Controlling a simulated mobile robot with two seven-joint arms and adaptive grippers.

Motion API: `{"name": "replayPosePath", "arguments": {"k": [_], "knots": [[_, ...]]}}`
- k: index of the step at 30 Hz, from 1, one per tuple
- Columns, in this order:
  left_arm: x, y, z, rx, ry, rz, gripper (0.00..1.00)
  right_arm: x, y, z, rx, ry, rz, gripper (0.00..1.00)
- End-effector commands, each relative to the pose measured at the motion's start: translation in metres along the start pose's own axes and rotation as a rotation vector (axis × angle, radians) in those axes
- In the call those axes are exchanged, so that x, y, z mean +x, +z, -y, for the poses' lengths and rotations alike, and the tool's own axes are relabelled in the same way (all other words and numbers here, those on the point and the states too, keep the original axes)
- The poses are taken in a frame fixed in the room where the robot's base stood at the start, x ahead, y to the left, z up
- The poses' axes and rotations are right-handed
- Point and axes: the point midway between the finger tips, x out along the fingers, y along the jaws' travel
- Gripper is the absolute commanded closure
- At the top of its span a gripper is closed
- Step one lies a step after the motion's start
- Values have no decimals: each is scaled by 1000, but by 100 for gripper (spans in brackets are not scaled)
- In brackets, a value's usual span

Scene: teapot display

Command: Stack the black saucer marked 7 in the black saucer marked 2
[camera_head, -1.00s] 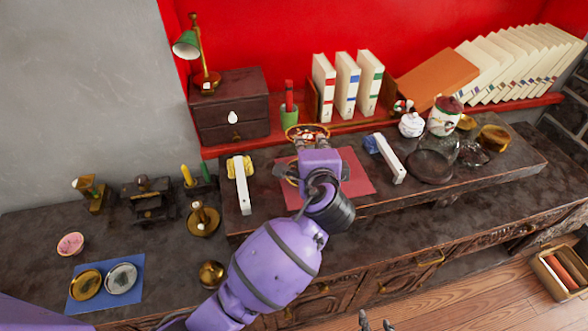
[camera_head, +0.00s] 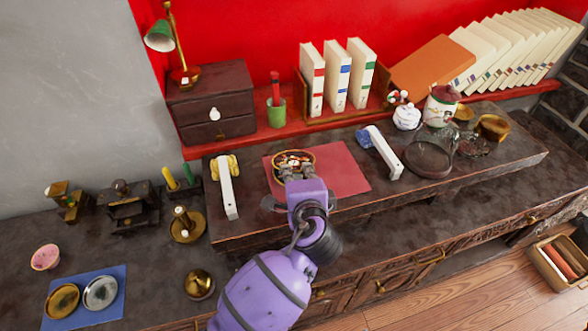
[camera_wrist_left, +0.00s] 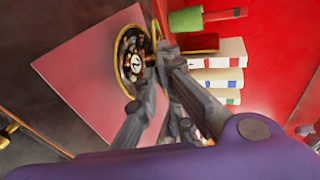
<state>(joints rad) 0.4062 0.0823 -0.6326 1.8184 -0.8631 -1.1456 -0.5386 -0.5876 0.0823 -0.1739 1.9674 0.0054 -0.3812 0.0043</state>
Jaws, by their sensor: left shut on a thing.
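My left gripper (camera_head: 297,176) is shut on the near edge of a dark saucer (camera_head: 293,160) with a gold rim and a patterned inside, over the red mat. In the left wrist view, the fingers (camera_wrist_left: 153,92) grip the rim of this saucer (camera_wrist_left: 134,57). Its number cannot be read. No second black saucer shows clearly; one may be hidden under the held saucer or the gripper. I cannot tell whether the held saucer touches anything below. My right gripper is not in view.
The red mat (camera_head: 345,172) lies on the raised shelf between two white-handled items (camera_head: 228,190) (camera_head: 386,155). Books (camera_head: 336,80), a green cup (camera_head: 276,112) and a drawer box (camera_head: 213,105) stand behind.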

Motion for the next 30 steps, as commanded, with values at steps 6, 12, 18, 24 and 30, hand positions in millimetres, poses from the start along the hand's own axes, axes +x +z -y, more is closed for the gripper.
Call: {"name": "replayPosePath", "arguments": {"k": [6, 12, 18, 24, 30], "knots": [[2, 0, -4, 0, -1, 1, 100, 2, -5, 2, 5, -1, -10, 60], [2, 0, -5, 0, 0, 1, 90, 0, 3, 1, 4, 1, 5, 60], [2, 0, -5, 0, 0, 1, 80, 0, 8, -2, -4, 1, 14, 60], [0, 0, -4, 0, 0, 1, 80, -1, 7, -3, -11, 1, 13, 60], [-19, 0, 1, -1, -5, 0, 80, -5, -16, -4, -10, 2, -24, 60]]}}
